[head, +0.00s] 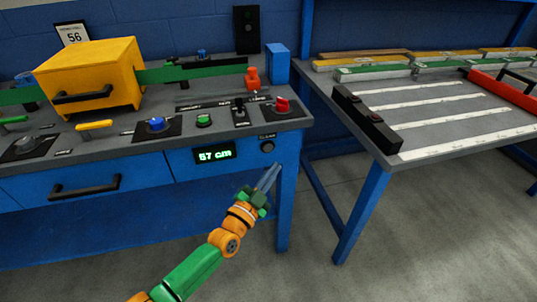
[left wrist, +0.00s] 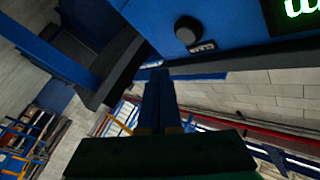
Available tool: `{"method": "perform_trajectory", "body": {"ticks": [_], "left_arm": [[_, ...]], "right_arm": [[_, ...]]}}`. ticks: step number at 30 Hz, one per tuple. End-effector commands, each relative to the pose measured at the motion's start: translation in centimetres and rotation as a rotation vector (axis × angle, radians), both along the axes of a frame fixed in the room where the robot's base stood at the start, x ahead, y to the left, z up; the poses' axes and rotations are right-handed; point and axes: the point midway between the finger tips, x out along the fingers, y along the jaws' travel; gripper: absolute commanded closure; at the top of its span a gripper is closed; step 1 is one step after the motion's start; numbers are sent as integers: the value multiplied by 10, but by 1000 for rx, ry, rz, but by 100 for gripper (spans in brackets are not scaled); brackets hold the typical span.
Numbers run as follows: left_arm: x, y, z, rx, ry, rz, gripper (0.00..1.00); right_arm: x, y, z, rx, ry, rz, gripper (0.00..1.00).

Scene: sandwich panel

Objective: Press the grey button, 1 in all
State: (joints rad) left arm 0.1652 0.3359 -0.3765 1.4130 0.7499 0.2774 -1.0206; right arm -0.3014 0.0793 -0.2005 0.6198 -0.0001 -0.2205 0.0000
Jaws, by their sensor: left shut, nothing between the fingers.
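The grey button (head: 267,146) is a dark round knob on the blue front panel, right of the lit "57 cm" display (head: 215,153). In the left wrist view the button (left wrist: 187,32) stands out from the blue panel at the top, with a small label beside it. My left gripper (head: 271,168) is shut and empty, just below the button in the head view. In the left wrist view its blue fingers (left wrist: 156,75) point toward the panel below and left of the button, apart from it in the picture. My right gripper is not in view.
The bench top (head: 222,128) above the panel carries a green button (head: 204,120), a blue knob (head: 156,124), a red knob (head: 282,104) and a yellow box (head: 90,74). A blue bench leg (head: 287,210) stands close right of my arm. A second table (head: 430,105) stands to the right.

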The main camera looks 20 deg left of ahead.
Motion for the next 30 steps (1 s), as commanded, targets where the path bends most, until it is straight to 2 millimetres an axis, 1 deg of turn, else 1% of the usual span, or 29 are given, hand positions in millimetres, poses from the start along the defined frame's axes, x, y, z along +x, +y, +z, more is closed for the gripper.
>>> {"method": "perform_trajectory", "body": {"ticks": [1,3,9,15,30], "left_arm": [[6,4,-6,3,-4,0,100],[14,10,-6,2,-3,1,100],[32,21,-4,3,-2,-1,100],[37,25,-1,1,0,0,100],[37,25,0,1,0,0,100]], "right_arm": [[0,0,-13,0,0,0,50],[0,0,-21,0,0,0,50],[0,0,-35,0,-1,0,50],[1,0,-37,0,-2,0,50],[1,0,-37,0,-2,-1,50]]}}
